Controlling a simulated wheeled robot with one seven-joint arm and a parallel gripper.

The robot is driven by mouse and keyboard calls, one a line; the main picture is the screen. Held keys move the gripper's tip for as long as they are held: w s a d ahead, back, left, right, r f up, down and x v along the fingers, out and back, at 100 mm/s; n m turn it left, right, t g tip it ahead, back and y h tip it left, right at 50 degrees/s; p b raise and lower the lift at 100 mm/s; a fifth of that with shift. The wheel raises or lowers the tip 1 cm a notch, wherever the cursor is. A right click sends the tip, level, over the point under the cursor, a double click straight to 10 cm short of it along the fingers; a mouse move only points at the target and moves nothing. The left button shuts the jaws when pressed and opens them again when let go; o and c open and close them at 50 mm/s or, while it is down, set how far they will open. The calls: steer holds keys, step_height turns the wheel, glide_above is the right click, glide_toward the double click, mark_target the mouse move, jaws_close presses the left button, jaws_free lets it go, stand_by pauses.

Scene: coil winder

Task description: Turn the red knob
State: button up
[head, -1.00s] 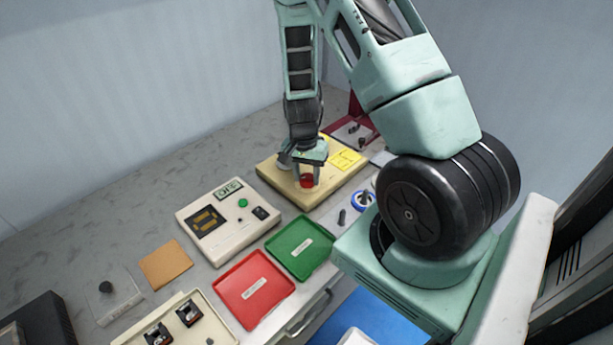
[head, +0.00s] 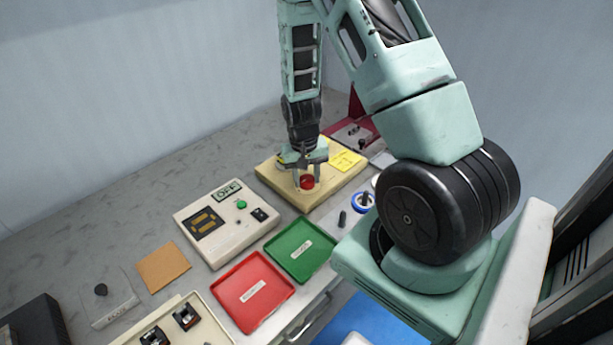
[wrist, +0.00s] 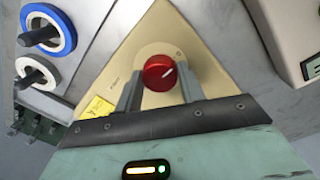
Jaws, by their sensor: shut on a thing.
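The red knob (head: 307,182) stands on a beige winder base (head: 274,180) at the back of the bench. In the wrist view the knob (wrist: 158,71) is round, and a pale line on its top points to the upper right. My gripper (head: 307,178) points down over the base with one finger on each side of the knob. The wrist view shows my gripper (wrist: 161,88) shut on the knob. Part of the knob's side is hidden by the fingers.
Yellow notes (head: 345,161) lie on the base beside my gripper. A control box (head: 222,239) with a display reading OFF stands to the left. Green (head: 300,250) and red (head: 252,291) trays lie in front. Spools (head: 363,200) stand to the right.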

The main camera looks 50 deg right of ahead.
mark_target(303, 179)
stand_by(0.3)
steer(key=o, duration=1)
steer(key=shift+c, duration=0.2)
steer(key=shift+r, duration=0.1)
step_height(303, 179, up, 17)
steer(key=shift+w+a+b, duration=0.3)
steer(key=shift+a+b, duration=0.1)
steer(key=shift+b, duration=0.05)
